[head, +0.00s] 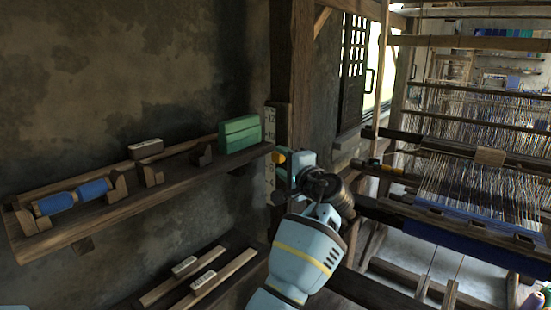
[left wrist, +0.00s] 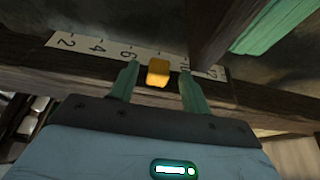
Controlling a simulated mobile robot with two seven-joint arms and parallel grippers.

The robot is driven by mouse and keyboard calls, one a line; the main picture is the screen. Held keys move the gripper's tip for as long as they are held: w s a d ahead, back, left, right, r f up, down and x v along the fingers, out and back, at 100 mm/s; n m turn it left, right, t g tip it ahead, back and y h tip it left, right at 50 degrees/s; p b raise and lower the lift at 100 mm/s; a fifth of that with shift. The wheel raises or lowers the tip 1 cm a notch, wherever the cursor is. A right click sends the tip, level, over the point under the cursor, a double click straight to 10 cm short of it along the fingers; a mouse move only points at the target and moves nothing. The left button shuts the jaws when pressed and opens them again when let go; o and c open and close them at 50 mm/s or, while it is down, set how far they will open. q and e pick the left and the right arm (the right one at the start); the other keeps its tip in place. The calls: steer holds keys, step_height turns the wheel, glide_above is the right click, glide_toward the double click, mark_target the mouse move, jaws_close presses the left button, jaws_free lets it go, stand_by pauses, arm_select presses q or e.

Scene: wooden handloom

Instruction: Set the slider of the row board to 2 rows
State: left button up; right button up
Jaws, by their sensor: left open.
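The row board (head: 270,120) is a pale upright scale on the wooden post, with 12 and 10 readable near its top. In the left wrist view the row board (left wrist: 90,44) shows 2, 4, 6, and 12 at the far end. The yellow slider (head: 279,157) sits between 6 and 10, about at 8, and covers that number. It also shows in the left wrist view (left wrist: 158,71). My left gripper (left wrist: 158,82) is open, one finger on each side of the slider, with visible gaps. In the head view my left gripper (head: 287,168) is partly hidden by its wrist.
A lower rack (head: 200,285) holds labelled sticks. The loom (head: 470,160) stands at right.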

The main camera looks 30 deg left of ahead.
mark_target(278, 160)
arm_select(q)
steer(key=shift+x, duration=1.85)
jaws_close()
